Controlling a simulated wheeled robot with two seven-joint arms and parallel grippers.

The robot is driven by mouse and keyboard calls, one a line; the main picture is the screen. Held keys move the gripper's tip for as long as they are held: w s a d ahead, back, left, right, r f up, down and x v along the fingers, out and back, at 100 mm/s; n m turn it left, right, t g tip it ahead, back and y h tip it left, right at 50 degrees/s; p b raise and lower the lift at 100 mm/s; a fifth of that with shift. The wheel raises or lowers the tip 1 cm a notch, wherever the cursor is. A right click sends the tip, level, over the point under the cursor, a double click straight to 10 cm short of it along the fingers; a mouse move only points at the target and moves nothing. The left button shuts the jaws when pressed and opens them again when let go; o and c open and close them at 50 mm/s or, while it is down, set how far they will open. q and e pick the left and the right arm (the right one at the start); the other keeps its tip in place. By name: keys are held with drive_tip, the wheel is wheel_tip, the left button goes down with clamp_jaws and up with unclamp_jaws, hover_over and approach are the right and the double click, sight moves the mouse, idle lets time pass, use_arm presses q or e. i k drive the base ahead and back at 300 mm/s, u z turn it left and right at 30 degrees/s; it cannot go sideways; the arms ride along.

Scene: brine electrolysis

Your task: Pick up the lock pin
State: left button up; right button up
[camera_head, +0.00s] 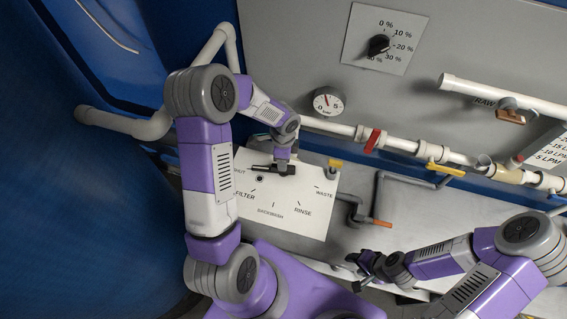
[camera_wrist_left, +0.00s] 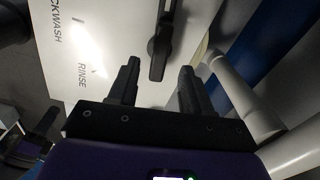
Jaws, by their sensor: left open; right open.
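I cannot tell for certain which piece is the lock pin. A small yellow-topped piece (camera_head: 335,163) sits at the upper right corner of the white valve panel (camera_head: 285,212), and it may be the pin. My left gripper (camera_head: 283,166) is over the panel's upper part, next to a black lever handle. In the left wrist view the open fingers (camera_wrist_left: 160,66) point toward the panel, with the black lever (camera_wrist_left: 162,40) ahead of the gap between them and nothing held. My right gripper (camera_head: 365,274) is open and empty, low in the head view, well apart from the panel.
White pipes with a red-handled valve (camera_head: 372,140) and a yellow-handled valve (camera_head: 445,169) run right of the panel. A grey pipe with an orange end (camera_head: 380,222) is below them. A gauge (camera_head: 328,101) and a dial (camera_head: 379,45) are above. A large blue tank (camera_head: 80,200) fills the left.

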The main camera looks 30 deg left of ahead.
sight(334, 164)
drive_tip(key=k, duration=1)
